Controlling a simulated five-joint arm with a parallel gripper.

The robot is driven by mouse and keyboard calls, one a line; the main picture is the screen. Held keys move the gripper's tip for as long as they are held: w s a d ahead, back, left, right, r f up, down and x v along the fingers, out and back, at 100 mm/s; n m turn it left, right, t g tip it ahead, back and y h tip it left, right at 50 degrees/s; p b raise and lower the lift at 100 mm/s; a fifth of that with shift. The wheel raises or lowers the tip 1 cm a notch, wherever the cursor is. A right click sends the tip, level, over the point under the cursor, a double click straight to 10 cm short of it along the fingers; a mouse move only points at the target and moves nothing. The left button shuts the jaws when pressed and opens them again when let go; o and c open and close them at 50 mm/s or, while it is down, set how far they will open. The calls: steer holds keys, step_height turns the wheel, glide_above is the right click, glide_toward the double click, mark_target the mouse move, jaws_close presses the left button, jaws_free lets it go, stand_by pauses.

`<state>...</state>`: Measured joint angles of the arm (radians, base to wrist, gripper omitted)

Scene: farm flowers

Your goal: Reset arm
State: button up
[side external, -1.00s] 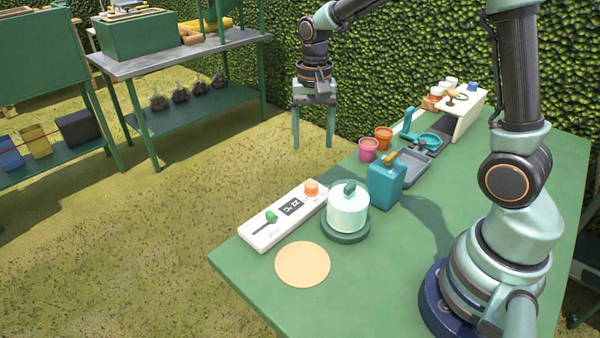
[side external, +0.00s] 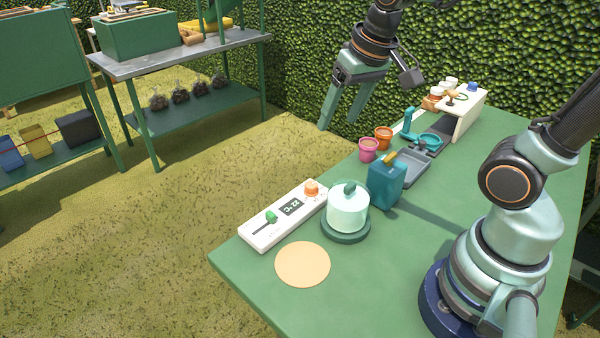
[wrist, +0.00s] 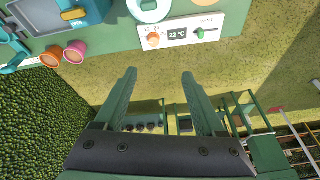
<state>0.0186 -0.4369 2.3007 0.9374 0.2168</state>
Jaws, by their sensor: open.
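My gripper (side external: 338,126) is open and empty. In the side external view it hangs in the air at the upper middle, beyond the table's far edge and above the level of the pots, tilted with its fingers pointing down and left. In the wrist view both fingers of the gripper (wrist: 158,75) are spread apart with nothing between them. The green table (side external: 300,318) stands below and to the right of the gripper. My arm reaches up from its base on the right of the table, and its upper part leaves the top of the side external view.
On the table are a white control panel (side external: 268,233), a glass cloche (side external: 348,208), a round tan mat (side external: 302,264), a teal can (side external: 385,183), a pink pot (side external: 368,149), an orange pot (side external: 384,132) and a grey tray (side external: 412,166). A hedge (side external: 290,60) stands behind.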

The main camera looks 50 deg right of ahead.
steer(key=shift+s+a+r+n+t, duration=0.2)
steer(key=shift+s+n+t, duration=0.25)
steer(key=shift+s+n, duration=0.35)
steer(key=shift+s+a+r+n+t, duration=0.1)
steer(key=shift+s+r+n+t, duration=0.1)
steer(key=shift+s+n+t, duration=0.6)
